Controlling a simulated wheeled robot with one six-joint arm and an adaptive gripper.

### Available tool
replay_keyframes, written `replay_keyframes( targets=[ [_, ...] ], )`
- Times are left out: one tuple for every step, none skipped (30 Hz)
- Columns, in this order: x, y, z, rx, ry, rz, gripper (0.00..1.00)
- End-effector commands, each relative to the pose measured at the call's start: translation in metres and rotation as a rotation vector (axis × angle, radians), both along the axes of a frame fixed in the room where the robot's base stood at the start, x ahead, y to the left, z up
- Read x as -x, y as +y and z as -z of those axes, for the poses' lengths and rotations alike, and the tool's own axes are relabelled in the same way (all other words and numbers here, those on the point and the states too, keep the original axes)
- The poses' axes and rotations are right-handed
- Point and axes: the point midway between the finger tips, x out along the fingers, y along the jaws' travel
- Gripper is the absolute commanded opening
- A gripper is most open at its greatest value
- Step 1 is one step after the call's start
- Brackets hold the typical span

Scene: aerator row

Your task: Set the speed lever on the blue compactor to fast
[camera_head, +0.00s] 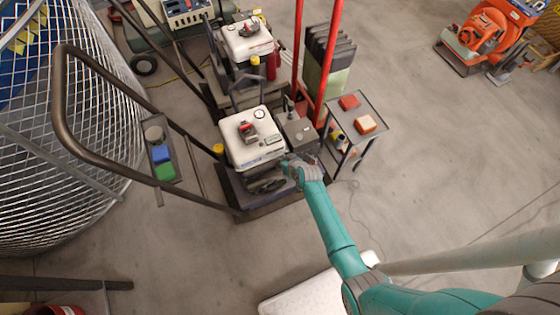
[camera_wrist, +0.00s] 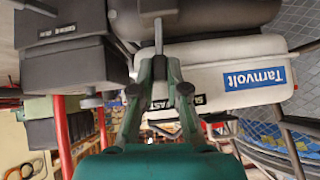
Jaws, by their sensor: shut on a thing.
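The compactor (camera_head: 253,148) nearest me has a white engine housing on a dark bluish base plate. The white housing with a blue Tarnvolt label (camera_wrist: 260,78) shows upside down in the wrist view. My gripper (camera_head: 286,163) is at the housing's right side in the head view. In the wrist view my gripper (camera_wrist: 159,65) has its fingertips closed on a thin grey speed lever (camera_wrist: 158,36). A FAST marking (camera_wrist: 158,104) shows between the fingers and part of a second marking (camera_wrist: 199,100) shows right of them. The lever is hidden in the head view.
A similar machine (camera_head: 247,45) stands behind. A small cart (camera_head: 371,108) with red and orange blocks stands to the right, beside red posts (camera_head: 327,60). A bent handle (camera_head: 58,100) and a wire mesh cage (camera_head: 50,190) are at left.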

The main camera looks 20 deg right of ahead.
Motion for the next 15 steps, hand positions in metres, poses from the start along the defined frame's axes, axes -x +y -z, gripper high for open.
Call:
replay_keyframes(
  targets=[
    [0.0,-0.004,0.0,-0.029,0.0,0.005,0.0],
    [0.0,-0.006,0.001,-0.046,0.0,0.005,0.0],
    [0.0,-0.008,0.001,-0.068,0.001,0.004,0.0],
    [0.0,-0.008,0.001,-0.086,0.001,0.003,0.0],
    [0.0,-0.01,0.002,-0.102,0.001,0.004,0.0],
    [0.0,-0.011,0.002,-0.123,0.0,0.004,0.0],
    [0.0,-0.012,0.002,-0.139,0.0,0.003,0.0],
    [0.0,-0.013,0.002,-0.153,0.001,0.003,0.0],
    [0.0,-0.015,0.003,-0.173,0.001,0.002,0.0],
    [0.0,-0.016,0.003,-0.187,0.001,0.003,0.0],
    [0.0,-0.016,0.004,-0.201,0.001,0.002,0.0],
    [0.0,-0.017,0.004,-0.218,0.001,0.002,0.0],
    [0.0,-0.018,0.004,-0.228,0.001,0.002,0.0],
    [0.0,-0.019,0.005,-0.24,0.001,0.002,0.0],
    [0.0,-0.019,0.005,-0.254,0.001,0.002,0.0]
  ],
)
